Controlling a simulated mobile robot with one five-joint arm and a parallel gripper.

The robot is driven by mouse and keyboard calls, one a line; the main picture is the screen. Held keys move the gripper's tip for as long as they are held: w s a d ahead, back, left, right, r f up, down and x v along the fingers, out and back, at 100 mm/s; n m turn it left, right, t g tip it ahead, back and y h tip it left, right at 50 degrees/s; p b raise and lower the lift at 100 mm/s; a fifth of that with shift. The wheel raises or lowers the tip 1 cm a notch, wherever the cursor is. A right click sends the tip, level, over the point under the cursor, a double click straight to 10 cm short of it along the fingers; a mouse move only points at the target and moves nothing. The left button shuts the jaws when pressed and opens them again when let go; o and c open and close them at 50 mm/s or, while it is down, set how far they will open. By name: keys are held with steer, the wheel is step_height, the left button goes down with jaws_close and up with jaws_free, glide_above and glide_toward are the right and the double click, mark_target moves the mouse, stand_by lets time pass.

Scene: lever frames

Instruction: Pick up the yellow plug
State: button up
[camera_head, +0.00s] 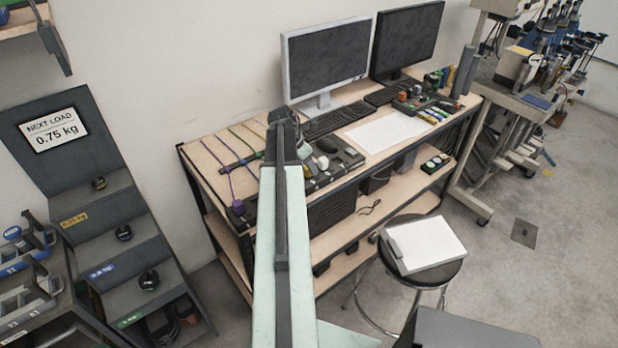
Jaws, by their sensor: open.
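My arm reaches forward from the bottom middle to the workbench, and my gripper (283,120) is at its far end, above the left half of the bench top. The jaws are open, and I see nothing held in them, though the fingers are small and seen from behind. I cannot clearly make out a yellow plug. A small pale object (322,162) lies on a dark panel (340,158) just right of the arm; its colour is hard to tell. Purple cables (231,167) run across the bench left of the arm. My arm hides part of the bench.
Two monitors (328,62) and a keyboard (337,119) stand at the back of the bench. White paper (385,131) lies to the right. A stool (440,272) with a clipboard (424,243) stands in front. A stepped weight rack (90,190) is at the left.

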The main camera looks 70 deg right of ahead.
steer(key=shift+b+x, duration=0.4)
steer(key=shift+x, duration=0.65)
steer(key=shift+r, duration=0.15)
jaws_close()
steer(key=shift+w+r+p, duration=0.1)
steer(key=shift+r+p, duration=0.05)
steer(key=shift+p, duration=0.15)
